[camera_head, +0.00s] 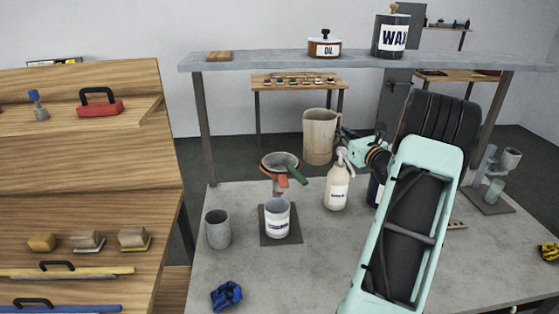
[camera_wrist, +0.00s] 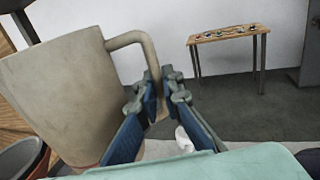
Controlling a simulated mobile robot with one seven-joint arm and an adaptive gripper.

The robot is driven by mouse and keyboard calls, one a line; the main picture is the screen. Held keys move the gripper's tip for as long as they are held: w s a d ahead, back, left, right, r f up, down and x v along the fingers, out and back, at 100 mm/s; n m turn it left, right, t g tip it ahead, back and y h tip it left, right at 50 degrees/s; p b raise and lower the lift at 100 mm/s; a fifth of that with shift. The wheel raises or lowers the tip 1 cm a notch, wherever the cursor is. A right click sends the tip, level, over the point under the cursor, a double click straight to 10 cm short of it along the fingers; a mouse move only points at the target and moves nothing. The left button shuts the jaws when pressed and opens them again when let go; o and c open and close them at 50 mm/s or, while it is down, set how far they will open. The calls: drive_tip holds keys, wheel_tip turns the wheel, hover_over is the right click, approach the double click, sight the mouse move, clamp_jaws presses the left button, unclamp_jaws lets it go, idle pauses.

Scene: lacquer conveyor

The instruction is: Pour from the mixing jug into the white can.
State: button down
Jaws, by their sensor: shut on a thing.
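The beige mixing jug (camera_head: 320,137) is held above the back of the grey bench, nearly upright in the head view. My gripper (camera_head: 350,150) is shut on its handle; in the wrist view my gripper (camera_wrist: 159,95) closes around the handle's lower part and the jug (camera_wrist: 55,95) fills the left side. The jug's contents are hidden. The white can (camera_head: 277,222) with a dark label stands on a dark square plate (camera_head: 293,238), in front of and left of the jug. A grey funnel-like bowl (camera_head: 280,162) with orange and green parts is just behind the can.
A grey cup (camera_head: 218,230) stands left of the can. A spray bottle (camera_head: 337,188) stands between the can and my arm. A blue cloth (camera_head: 227,295) lies at the front. A shelf (camera_head: 270,62) with OIL and WAX tins spans the back. A wooden rack (camera_head: 80,165) is left.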

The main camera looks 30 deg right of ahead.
sight(323, 115)
drive_tip(key=shift+a+f+n+b, duration=0.25)
drive_tip(key=shift+n+b, duration=0.35)
drive_tip(key=shift+b, duration=0.5)
drive_tip(key=shift+a+n+b, duration=0.15)
drive_tip(key=shift+n+b, duration=0.35)
drive_tip(key=shift+b, duration=0.15)
drive_tip(key=shift+a+r+n+t, duration=0.15)
drive_tip(key=shift+r+n+t, duration=0.1)
drive_tip(key=shift+n+t, duration=0.05)
drive_tip(key=shift+s+a+r+n+b, duration=0.1)
drive_tip(key=shift+a+r+n+b, duration=0.3)
drive_tip(key=shift+a+n+b, duration=0.25)
drive_tip(key=shift+a+r+n+b, duration=0.35)
drive_tip(key=shift+n+b, duration=0.15)
drive_tip(key=shift+n, duration=0.35)
drive_tip(key=shift+a+r+n+t+y, duration=0.15)
drive_tip(key=shift+a+r+n, duration=0.25)
drive_tip(key=shift+r+n, duration=0.2)
drive_tip(key=shift+a+r+n+t+y, duration=0.1)
drive_tip(key=shift+a+r+n, duration=0.3)
drive_tip(key=shift+r, duration=0.3)
drive_tip(key=shift+a+r+n+t+y, duration=0.15)
drive_tip(key=shift+a+r+n, duration=0.2)
drive_tip(key=shift+r+n, duration=0.3)
drive_tip(key=shift+a+r+n, duration=0.15)
drive_tip(key=shift+r+n, duration=0.1)
drive_tip(key=shift+r, duration=0.15)
